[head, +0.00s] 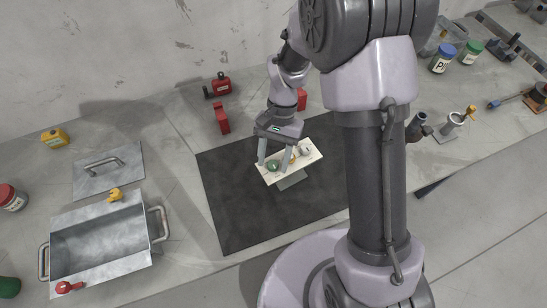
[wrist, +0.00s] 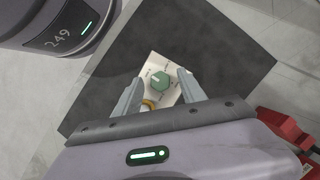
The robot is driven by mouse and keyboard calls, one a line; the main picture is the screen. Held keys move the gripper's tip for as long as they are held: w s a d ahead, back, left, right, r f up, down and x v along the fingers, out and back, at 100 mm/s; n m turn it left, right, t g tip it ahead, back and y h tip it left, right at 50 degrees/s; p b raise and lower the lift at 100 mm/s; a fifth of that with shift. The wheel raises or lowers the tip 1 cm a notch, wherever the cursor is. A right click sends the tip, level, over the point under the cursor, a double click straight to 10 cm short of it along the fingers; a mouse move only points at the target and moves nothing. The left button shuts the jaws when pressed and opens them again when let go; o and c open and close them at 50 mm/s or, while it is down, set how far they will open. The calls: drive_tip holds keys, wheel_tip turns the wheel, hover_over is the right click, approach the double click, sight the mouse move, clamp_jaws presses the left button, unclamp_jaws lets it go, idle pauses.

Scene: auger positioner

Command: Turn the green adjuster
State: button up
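The green adjuster (wrist: 158,80) is a knob with a pale pointer mark on a cream panel (wrist: 153,62). In the head view the green adjuster (head: 273,166) sits near the left end of the panel (head: 312,157), which stands on a small support. My gripper (wrist: 155,86) is open, with one finger on each side of the green adjuster and gaps between. In the head view my gripper (head: 275,164) is right over the panel. A yellow ring-like part (wrist: 148,104) lies below the green adjuster in the wrist view, partly hidden by my gripper.
The panel stands on a dark mat (head: 235,205). Red objects (head: 222,120) stand behind the mat. A metal bin (head: 100,245) and its lid (head: 108,170) are at left. Jars (head: 443,58) and tools are at right. The mat's front left is clear.

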drive_tip(key=p+v, duration=0.5)
drive_tip(key=v, duration=1.2)
drive_tip(key=shift+w+r, duration=0.15)
drive_tip(key=shift+w, duration=0.05)
